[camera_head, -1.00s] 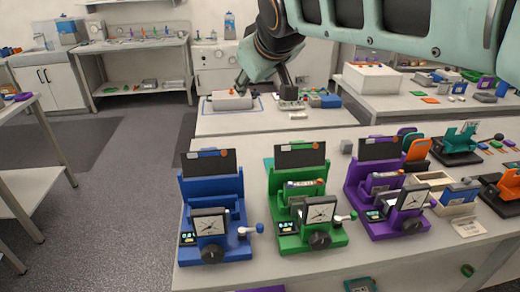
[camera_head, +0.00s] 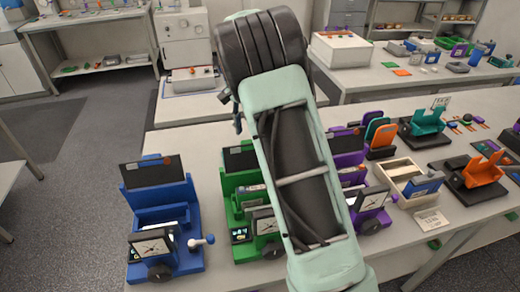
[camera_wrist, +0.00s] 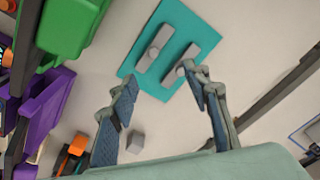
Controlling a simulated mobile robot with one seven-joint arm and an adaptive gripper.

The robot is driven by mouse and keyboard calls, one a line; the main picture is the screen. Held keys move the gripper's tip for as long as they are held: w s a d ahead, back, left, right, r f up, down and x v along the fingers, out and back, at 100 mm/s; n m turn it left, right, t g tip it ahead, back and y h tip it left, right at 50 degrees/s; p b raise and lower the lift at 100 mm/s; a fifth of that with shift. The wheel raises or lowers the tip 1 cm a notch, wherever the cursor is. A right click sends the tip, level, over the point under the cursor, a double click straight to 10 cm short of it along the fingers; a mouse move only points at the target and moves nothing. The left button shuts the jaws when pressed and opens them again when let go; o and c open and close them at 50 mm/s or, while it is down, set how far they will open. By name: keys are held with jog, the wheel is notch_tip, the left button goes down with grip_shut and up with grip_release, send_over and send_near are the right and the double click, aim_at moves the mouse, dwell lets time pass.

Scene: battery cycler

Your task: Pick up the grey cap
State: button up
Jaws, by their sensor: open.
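My gripper (camera_wrist: 158,80) is open in the wrist view, with nothing between its two fingers, above the white bench top. A small grey cube (camera_wrist: 136,141) lies near the left finger.
Blue (camera_head: 165,215), green (camera_head: 238,190) and purple (camera_head: 370,205) cycler stations stand in a row on the bench; my arm partly covers the green and purple ones. Green (camera_wrist: 68,25) and purple (camera_wrist: 45,115) station parts stand close left of the gripper.

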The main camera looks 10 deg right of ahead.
jog(key=shift+m+g, duration=0.3)
jog(key=shift+m, duration=0.2)
jog(key=f, duration=0.4)
jog(key=f+p, duration=0.1)
jog(key=f, duration=0.3)
jog(key=d+f+p, duration=0.1)
jog(key=f, duration=0.3)
jog(key=shift+s+f, duration=0.2)
jog(key=shift+f, duration=0.15)
jog(key=shift+c, duration=0.7)
jog(key=c, duration=1)
